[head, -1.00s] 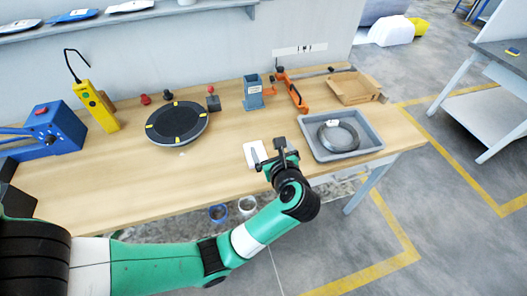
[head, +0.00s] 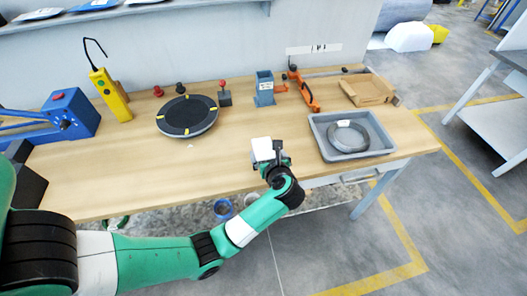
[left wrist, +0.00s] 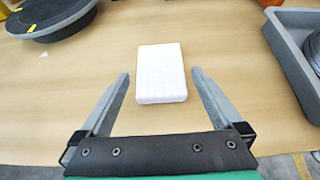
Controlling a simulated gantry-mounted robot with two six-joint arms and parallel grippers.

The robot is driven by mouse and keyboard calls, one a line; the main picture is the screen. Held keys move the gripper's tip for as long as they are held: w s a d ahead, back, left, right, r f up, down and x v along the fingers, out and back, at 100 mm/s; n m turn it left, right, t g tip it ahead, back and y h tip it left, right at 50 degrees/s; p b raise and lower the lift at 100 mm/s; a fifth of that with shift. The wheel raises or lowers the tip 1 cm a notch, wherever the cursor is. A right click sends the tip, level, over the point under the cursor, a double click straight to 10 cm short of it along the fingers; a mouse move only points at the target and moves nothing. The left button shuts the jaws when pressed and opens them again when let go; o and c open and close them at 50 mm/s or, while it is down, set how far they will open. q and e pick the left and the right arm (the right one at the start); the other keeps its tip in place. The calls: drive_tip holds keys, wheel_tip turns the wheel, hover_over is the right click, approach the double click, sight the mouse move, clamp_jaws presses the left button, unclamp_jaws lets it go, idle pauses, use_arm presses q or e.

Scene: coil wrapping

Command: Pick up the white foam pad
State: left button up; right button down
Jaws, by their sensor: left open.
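The white foam pad (head: 262,146) lies flat on the wooden table, left of the grey tray. In the left wrist view the pad (left wrist: 161,73) is a white block centred ahead of my left gripper (left wrist: 160,80). My left gripper (head: 270,157) is open, with one finger on either side of the pad's near end. Gaps show between both fingers and the pad, and the pad reaches farther forward than the fingertips. In the head view the gripper covers the pad's near part. My right gripper is not in view.
A black turntable (head: 188,116) is at back left. A blue holder (head: 264,90), an orange tool (head: 305,92) and a cardboard box (head: 366,90) stand behind. The table's front edge is close.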

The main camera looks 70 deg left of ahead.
sight(264, 149)
use_arm(q)
drive_tip(key=b+x, duration=0.1)
drive_tip(key=x, duration=0.3)
drive_tip(key=shift+f, duration=0.2)
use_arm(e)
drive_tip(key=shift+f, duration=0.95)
use_arm(q)
drive_tip(key=shift+d, duration=0.1)
drive_tip(key=c, duration=1)
drive_tip(key=shift+r, duration=0.15)
drive_tip(key=shift+c, duration=0.2)
